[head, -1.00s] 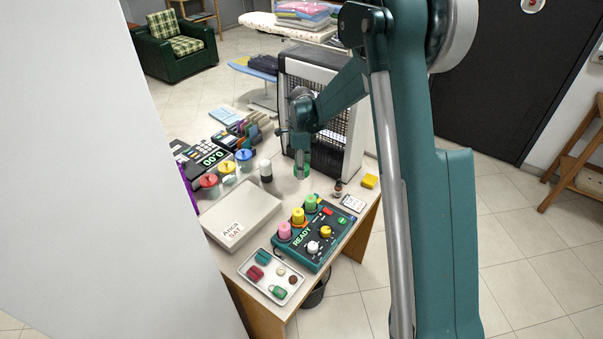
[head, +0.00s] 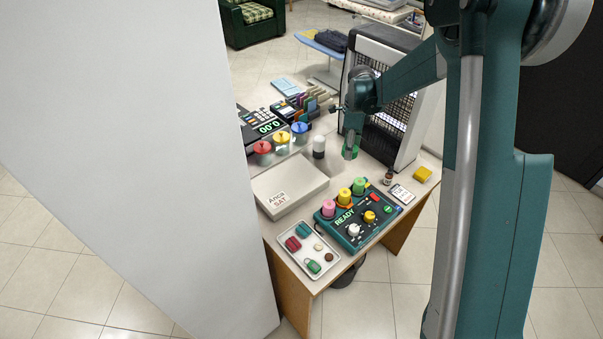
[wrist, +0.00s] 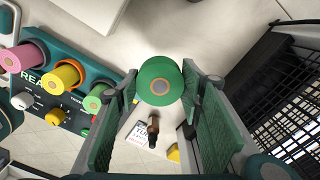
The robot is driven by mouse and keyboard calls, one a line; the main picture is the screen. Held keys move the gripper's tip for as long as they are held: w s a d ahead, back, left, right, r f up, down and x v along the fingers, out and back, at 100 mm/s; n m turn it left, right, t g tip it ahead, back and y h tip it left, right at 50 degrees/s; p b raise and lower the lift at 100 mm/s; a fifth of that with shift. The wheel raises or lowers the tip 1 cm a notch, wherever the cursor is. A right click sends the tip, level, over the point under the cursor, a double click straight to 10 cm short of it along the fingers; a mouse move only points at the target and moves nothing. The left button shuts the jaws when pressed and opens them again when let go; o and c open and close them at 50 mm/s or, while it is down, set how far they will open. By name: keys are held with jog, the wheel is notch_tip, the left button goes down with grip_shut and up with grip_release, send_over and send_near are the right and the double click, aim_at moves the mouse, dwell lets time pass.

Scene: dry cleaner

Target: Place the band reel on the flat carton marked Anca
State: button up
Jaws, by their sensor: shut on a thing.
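The flat carton marked Anca (head: 303,184) is a closed off-white box lying on the counter, left of my gripper in the head view. Its edge shows at the top of the wrist view (wrist: 95,10). My gripper (head: 351,152) is over the counter in front of the heater. In the wrist view my gripper (wrist: 160,95) is shut on a round green band reel (wrist: 152,92) with an orange-brown centre, which sits between the green finger pads. The reel is apart from the carton. In the head view the fingers largely hide it.
A green READY control box (head: 372,227) with pink, yellow and green spools stands in front. A tray of small items (head: 292,257) lies at the near edge. A white-capped bottle (head: 319,149) and lidded jars (head: 262,150) stand behind the carton. A mesh-fronted heater (head: 385,95) stands behind my gripper.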

jog(key=s+a+r+n, duration=0.1)
jog(key=s+a, duration=0.4)
jog(key=a, duration=0.6)
jog(key=s+a+r+n, duration=0.1)
jog(key=s+a+r, duration=0.2)
jog(key=a, duration=0.9)
jog(key=s+p, duration=0.1)
jog(key=s, duration=0.1)
jog(key=shift+s+a+r+n, duration=0.2)
jog(key=shift+s+n, duration=0.1)
jog(key=shift+s, duration=0.1)
jog(key=shift+f, duration=0.1)
send_over(288, 181)
jog(key=shift+s+a+f+b, duration=0.1)
jog(key=shift+f+b, duration=0.25)
jog(key=shift+f, duration=2.65)
jog(key=shift+f, duration=1.9)
jog(key=shift+f+b, duration=0.2)
jog(key=shift+b, duration=0.15)
jog(key=o, duration=0.9)
jog(key=shift+r, duration=0.15)
